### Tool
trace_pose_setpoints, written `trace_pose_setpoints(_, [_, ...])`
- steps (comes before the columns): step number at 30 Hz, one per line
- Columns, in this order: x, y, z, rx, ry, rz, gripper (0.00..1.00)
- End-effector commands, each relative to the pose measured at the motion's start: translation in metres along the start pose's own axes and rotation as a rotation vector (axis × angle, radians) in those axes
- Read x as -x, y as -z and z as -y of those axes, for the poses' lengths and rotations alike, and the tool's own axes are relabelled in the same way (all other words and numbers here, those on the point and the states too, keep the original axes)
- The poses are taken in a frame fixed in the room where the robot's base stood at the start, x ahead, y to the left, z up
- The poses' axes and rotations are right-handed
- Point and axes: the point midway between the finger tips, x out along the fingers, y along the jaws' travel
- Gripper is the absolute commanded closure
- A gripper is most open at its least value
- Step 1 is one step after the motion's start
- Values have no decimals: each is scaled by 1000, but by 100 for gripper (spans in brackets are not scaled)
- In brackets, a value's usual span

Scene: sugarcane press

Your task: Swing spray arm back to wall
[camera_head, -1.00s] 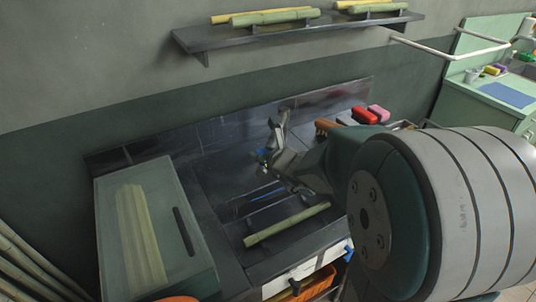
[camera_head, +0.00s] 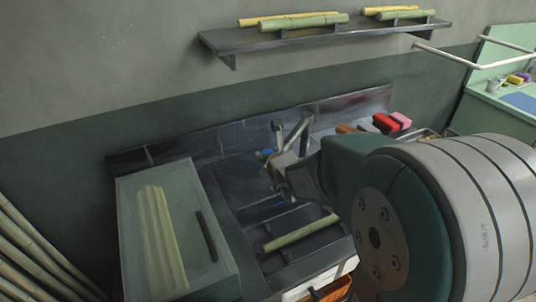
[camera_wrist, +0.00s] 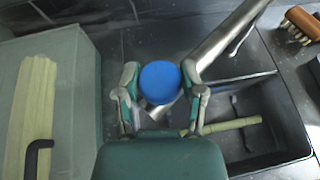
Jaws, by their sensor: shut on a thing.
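The spray arm is a grey metal pipe (camera_wrist: 228,38) with a blue round end (camera_wrist: 160,82). In the wrist view the blue end sits between the two fingers of my gripper (camera_wrist: 163,100), which is shut on it. The pipe runs from there to the upper right. In the head view my gripper (camera_head: 272,165) is over the sink near the back wall. The pipe (camera_head: 297,132) stands up beside it, and a bit of the blue end (camera_head: 266,154) shows. My arm hides part of the sink's right side.
A green cane stalk (camera_head: 300,232) lies across the dark sink (camera_wrist: 262,158). A lidded box (camera_head: 128,238) with a handle stands at left. Brushes (camera_head: 385,122) lie at right. A wall shelf (camera_head: 325,33) holds stalks. More long stalks lean at lower left.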

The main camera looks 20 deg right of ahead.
Motion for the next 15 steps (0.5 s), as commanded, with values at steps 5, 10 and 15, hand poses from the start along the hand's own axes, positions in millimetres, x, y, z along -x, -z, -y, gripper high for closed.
trace_pose_setpoints(5, [0, -2, 0, 0, 1, 5, 100])
trace_pose_setpoints(10, [0, -2, 1, 0, 1, 5, 14])
trace_pose_setpoints(15, [0, -2, 0, 0, 1, 4, 14])
